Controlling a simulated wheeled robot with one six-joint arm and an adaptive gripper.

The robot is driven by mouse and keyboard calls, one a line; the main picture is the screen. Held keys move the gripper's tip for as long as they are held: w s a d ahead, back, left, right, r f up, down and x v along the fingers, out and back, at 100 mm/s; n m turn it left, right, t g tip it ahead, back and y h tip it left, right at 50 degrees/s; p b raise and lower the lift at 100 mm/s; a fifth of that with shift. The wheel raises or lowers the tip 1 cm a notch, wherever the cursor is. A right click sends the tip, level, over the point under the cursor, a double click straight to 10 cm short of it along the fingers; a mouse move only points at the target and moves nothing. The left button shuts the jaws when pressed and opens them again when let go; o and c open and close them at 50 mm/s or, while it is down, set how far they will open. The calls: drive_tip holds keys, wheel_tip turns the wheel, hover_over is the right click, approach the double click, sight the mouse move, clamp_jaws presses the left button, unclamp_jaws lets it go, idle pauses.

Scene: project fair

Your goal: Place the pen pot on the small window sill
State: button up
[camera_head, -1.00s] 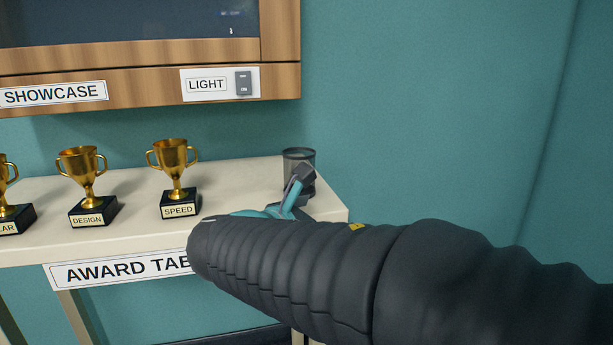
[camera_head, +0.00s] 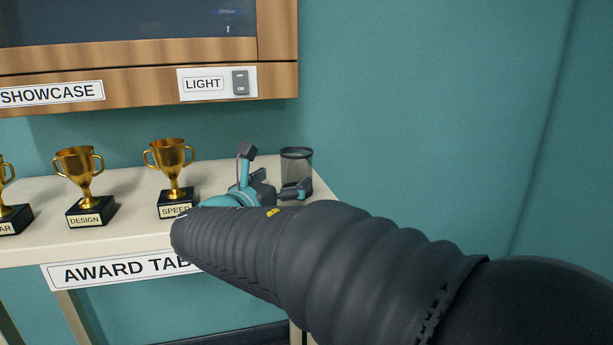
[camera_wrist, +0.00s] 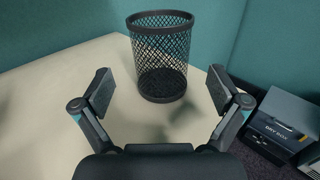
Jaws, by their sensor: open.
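The pen pot (camera_head: 297,168) is a dark mesh cup standing upright at the right end of the award table. It also shows in the wrist view (camera_wrist: 162,62), upright and seemingly empty, beyond the fingertips and roughly centred between them. My gripper (camera_wrist: 162,98) is open, one finger to each side, with nothing between the pads. In the head view my gripper (camera_head: 272,170) is just left of and in front of the pot, partly hidden by my arm. No window sill shows in either view.
Gold trophies, including the SPEED (camera_head: 172,172) and DESIGN (camera_head: 82,180) ones, stand left on the award table (camera_head: 128,199). A wooden showcase (camera_head: 275,80) with a light switch (camera_head: 241,82) hangs above. A grey box (camera_wrist: 285,120) sits below the table's right edge.

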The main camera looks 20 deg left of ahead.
sight(297, 166)
drive_tip(key=shift+r+x, duration=0.15)
drive_tip(key=shift+x, duration=1.15)
drive_tip(key=shift+r+x, duration=0.2)
drive_tip(key=shift+x, duration=1.1)
drive_tip(key=c, duration=1.3)
drive_tip(key=shift+c, duration=0.6)
drive_tip(key=shift+r, duration=0.15)
